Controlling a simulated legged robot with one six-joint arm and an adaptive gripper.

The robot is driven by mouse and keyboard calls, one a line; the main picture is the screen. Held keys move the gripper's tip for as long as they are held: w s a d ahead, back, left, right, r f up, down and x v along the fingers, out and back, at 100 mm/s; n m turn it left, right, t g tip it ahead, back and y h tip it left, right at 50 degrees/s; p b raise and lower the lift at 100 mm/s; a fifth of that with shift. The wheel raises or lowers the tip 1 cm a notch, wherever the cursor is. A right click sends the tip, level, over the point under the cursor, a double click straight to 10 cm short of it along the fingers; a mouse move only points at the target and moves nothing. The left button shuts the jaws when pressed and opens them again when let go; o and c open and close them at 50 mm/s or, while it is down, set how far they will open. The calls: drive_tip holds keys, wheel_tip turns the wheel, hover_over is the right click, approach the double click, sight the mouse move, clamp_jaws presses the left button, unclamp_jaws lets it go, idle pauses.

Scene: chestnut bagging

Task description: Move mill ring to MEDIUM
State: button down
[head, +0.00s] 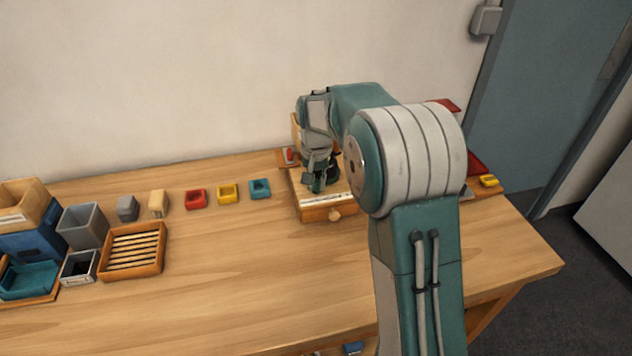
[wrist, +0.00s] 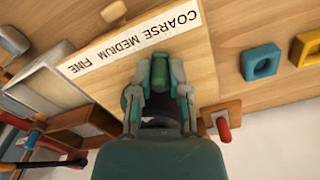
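The mill is a pale wooden box with a drawer (head: 322,214) at the back of the table. Its top carries a white scale strip (wrist: 130,43) reading COARSE, MEDIUM, FINE, upside down in the wrist view. My gripper (head: 318,188) points down over the mill top, behind the strip. The ring is mostly hidden by my gripper.
Red (head: 196,199), yellow (head: 228,193) and teal (head: 260,189) blocks stand left of the mill. A slatted wooden tray (head: 133,272) and several bins are further left. A red-handled piece (wrist: 223,128) is beside the mill. The table's middle is clear.

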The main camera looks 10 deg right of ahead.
sight(330, 193)
drive_tip(key=shift+s+d+n, duration=0.2)
drive_tip(key=shift+d+n, duration=0.2)
drive_tip(key=shift+n, duration=0.35)
drive_tip(key=shift+s+d+n, duration=0.15)
drive_tip(key=shift+d+n, duration=0.25)
drive_tip(key=shift+n, duration=0.35)
drive_tip(key=shift+s+d+f+n, duration=0.1)
drive_tip(key=shift+d+n, duration=0.75)
drive_tip(key=shift+n, duration=0.55)
drive_tip(key=c, duration=0.6)
unclamp_jaws()
wheel_tip(330, 193, up, 12)
